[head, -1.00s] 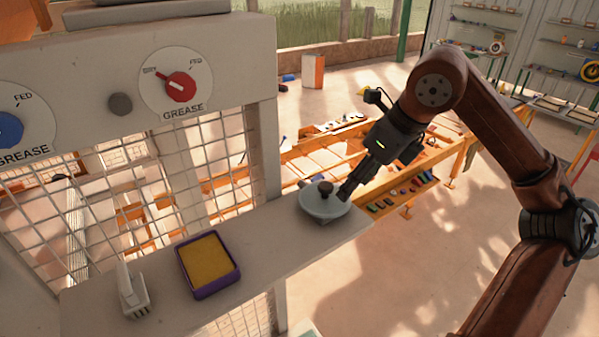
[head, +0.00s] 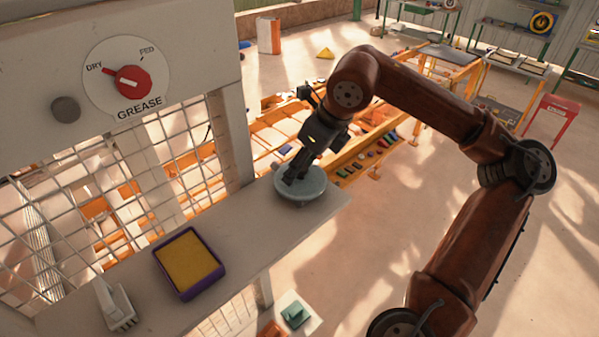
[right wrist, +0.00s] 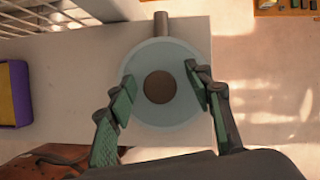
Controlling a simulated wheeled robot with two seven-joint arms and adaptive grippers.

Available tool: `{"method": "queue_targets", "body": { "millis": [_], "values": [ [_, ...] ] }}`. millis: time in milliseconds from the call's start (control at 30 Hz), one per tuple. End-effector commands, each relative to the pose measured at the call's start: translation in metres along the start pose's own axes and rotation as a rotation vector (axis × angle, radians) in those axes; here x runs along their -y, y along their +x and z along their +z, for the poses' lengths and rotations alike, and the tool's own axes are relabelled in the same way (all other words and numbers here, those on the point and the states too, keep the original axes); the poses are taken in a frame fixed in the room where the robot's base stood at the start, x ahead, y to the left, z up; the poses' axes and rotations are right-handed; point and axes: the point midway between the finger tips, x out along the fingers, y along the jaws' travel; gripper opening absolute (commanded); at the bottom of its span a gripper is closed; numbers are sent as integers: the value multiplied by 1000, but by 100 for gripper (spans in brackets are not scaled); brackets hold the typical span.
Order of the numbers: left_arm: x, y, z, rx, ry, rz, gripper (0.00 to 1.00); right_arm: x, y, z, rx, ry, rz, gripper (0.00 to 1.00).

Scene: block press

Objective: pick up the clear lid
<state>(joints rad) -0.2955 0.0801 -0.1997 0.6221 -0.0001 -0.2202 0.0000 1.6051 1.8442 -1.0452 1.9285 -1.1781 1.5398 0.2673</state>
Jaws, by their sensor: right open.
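The clear lid (head: 303,191) is a round, pale translucent disc on the right end of the grey shelf. In the right wrist view the lid (right wrist: 150,62) shows whole, with a dark brown round knob (right wrist: 160,87) at its middle. My right gripper (head: 292,175) is over the lid in the head view and hides the knob there. In the right wrist view its two green-padded fingers (right wrist: 163,98) are open, one on each side of the knob, with gaps between them and the knob. My left gripper is not in view.
The grey shelf (head: 235,235) also bears a purple tray with a yellow pad (head: 220,275) and a white brush-like piece (head: 115,308). A wire mesh and a panel with a red grease dial (head: 130,78) stand behind. The shelf's right end is close to the lid.

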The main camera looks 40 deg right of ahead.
Motion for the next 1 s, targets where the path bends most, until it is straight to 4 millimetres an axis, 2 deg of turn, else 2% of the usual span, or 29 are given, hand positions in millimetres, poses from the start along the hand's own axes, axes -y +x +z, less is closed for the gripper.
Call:
{"method": "queue_targets", "body": {
  "millis": [33,100,267,500,933,1000],
  "values": [
    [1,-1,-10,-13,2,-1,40,0,2,0,1,0,0,47],
    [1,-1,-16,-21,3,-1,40,0,4,0,1,0,0,47],
    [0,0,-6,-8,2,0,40,0,4,0,0,0,0,47],
    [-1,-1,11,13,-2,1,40,0,4,-1,0,0,0,30],
    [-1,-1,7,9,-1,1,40,0,4,-1,-2,0,-1,1],
    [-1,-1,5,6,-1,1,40,0,4,-1,-1,1,-1,0]
  ]
}}
